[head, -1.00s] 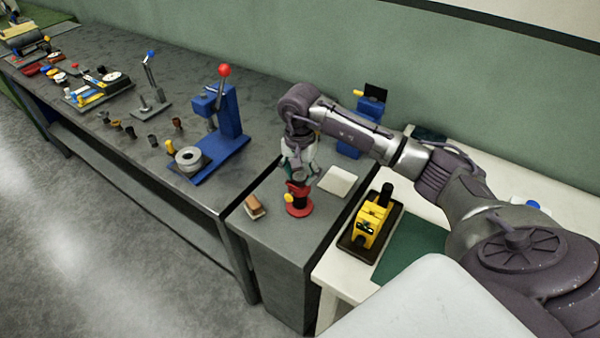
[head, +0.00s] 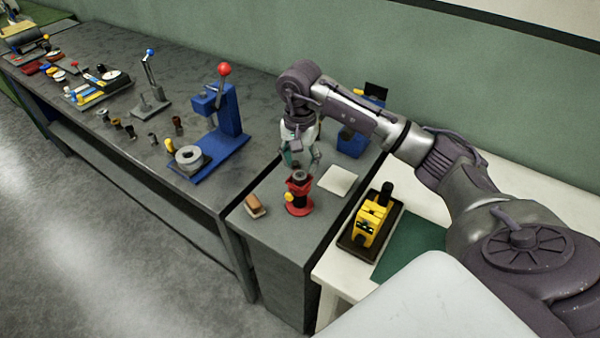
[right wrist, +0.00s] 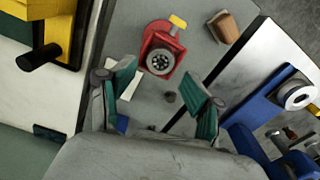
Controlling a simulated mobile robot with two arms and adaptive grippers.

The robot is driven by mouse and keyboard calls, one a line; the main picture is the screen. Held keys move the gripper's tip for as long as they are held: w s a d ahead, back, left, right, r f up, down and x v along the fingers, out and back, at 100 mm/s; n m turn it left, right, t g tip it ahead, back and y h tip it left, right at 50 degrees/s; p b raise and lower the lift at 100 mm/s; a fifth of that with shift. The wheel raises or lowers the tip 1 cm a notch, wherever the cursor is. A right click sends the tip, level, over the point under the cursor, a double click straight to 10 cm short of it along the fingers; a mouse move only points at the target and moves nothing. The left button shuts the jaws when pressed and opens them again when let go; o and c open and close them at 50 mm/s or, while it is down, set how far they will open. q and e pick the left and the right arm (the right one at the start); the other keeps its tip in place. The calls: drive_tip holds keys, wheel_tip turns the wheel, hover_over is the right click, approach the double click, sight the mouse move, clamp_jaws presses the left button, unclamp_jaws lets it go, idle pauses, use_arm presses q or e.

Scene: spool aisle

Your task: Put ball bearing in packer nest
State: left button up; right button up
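The red packer (head: 299,204) stands upright on the grey cabinet top, with a yellow knob on its side. A dark ring with a lighter centre, which looks like the ball bearing (right wrist: 160,61), sits in the packer's square red nest (right wrist: 150,71). It also shows as a dark top on the packer in the head view (head: 299,176). My right gripper (head: 303,163) is just above the packer, fingers apart and empty. In the right wrist view, its green-padded fingers (right wrist: 178,82) are spread, with the bearing beyond them and clear of both. My left gripper is not in view.
A wooden-backed brush (head: 255,206) and a white pad (head: 338,180) flank the packer. A blue press (head: 225,125) stands on the dark bench at left. A yellow device (head: 374,217) sits on a tray at right.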

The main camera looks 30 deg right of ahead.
sight(300, 174)
wheel_tip(300, 174, up, 8)
drive_tip(key=b, duration=0.1)
drive_tip(key=shift+r+b, duration=0.25)
drive_tip(key=shift+b, duration=0.05)
